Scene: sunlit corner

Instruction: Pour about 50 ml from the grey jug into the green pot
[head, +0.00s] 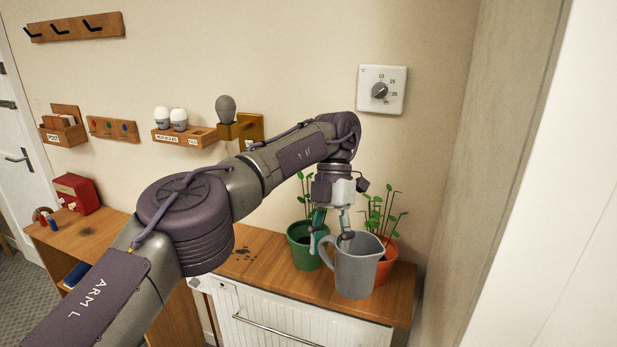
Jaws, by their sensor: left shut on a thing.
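The grey jug (357,272) is upright at the front of the wooden cabinet top, with its handle toward the left. My left gripper (331,239) comes down from above and is shut on the jug's handle side; one finger is outside, the other at the rim opening. I cannot tell whether the jug's base touches the wood. The green pot (303,254), holding a leafy plant, stands just left of and behind the jug. The jug's inside is mostly hidden, so I see no liquid level. My right gripper is not in view.
An orange pot (387,262) with a plant stands close behind the jug, at right. The wooden cabinet top (285,278) is bare at left except for dark crumbs (243,255). A wall dial (381,90) is above. A wall closes off the right side.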

